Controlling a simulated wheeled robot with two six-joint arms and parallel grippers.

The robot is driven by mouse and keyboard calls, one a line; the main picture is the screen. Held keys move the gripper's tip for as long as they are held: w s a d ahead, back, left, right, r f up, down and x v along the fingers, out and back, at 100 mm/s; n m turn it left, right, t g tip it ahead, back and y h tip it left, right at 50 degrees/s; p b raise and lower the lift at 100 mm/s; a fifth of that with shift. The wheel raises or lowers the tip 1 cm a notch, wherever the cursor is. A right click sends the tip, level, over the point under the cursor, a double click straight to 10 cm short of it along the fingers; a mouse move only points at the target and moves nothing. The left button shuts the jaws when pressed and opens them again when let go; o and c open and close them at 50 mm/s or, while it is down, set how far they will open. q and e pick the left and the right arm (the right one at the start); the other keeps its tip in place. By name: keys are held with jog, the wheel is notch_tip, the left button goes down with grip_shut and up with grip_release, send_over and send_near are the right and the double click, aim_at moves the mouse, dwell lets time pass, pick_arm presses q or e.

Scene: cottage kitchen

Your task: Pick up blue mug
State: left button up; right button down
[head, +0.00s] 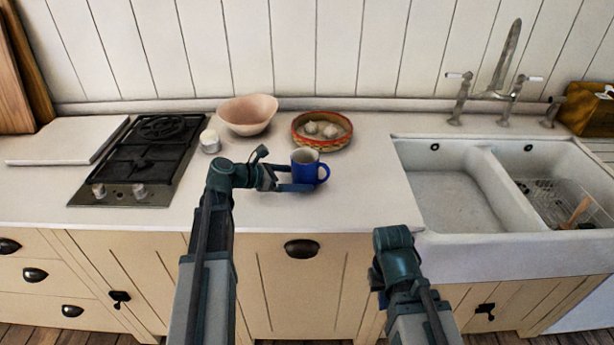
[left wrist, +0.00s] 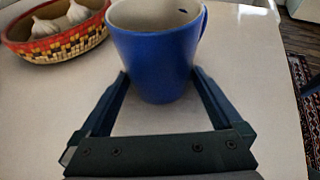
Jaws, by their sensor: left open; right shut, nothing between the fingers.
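The blue mug (head: 305,168) stands upright on the white worktop, its handle to the right and its inside pale. In the left wrist view the mug (left wrist: 155,55) fills the upper middle, its handle at the right. My left gripper (head: 292,180) is open, low over the worktop at the mug's left side. Its fingers (left wrist: 158,78) lie on either side of the mug's lower body, with a gap visible between the mug and the palm. My right arm shows at the lower right of the head view; its fingers cannot be seen.
A patterned bowl (head: 297,141) with garlic bulbs stands close behind the mug. A pink bowl (head: 247,128) and small white jar (head: 210,144) stand behind left. The gas hob (head: 122,195) is left, the double sink (head: 408,212) right. Worktop right of the mug is clear.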

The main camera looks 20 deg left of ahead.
pick_arm(q)
jog(key=shift+w+d+f, duration=0.15)
jog(key=shift+w+d, duration=0.05)
jog(key=shift+d, duration=0.05)
jog(key=c, duration=1.5)
jog(key=shift+r, duration=0.3)
